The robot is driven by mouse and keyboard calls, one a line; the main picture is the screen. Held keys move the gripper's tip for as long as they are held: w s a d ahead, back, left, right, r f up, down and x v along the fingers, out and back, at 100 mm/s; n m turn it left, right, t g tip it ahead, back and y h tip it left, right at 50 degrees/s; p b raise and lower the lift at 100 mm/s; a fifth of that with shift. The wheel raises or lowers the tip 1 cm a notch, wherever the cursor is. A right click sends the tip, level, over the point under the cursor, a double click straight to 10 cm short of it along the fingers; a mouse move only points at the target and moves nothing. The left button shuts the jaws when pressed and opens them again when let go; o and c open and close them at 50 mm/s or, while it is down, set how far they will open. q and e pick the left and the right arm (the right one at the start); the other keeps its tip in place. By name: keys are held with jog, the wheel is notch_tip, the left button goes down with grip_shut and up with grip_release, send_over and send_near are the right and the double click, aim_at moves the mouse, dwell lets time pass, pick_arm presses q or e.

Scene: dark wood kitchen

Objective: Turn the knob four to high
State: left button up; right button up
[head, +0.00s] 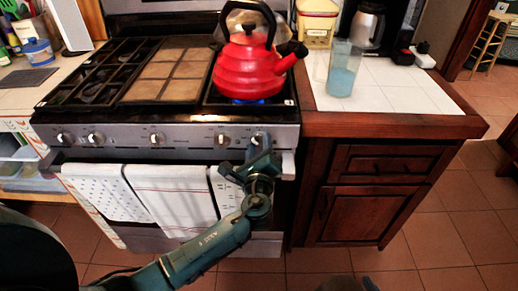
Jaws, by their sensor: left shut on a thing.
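The stove's front panel (190,139) carries a row of several knobs. The arm from the left ends in my left gripper (259,145), which is at the right end of the panel. It is shut on the rightmost knob (257,137), which it mostly hides. The knob's pointer direction cannot be made out. Another knob (222,139) is just left of the gripper, uncovered. A blue flame (247,101) shows under the red kettle (246,69) on the right burner. My right gripper is not in view.
Towels (170,198) hang on the oven handle below the knobs, close to my left arm. A wooden cabinet (375,185) stands right of the stove, with a blue glass (342,72) on its tiled top. The tiled floor (440,235) at right is clear.

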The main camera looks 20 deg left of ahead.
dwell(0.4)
pick_arm(q)
jog(key=o, duration=1)
jog(key=shift+c, duration=0.2)
jog(key=shift+s, duration=0.1)
jog(key=v, duration=1.3)
jog(key=shift+r, duration=0.1)
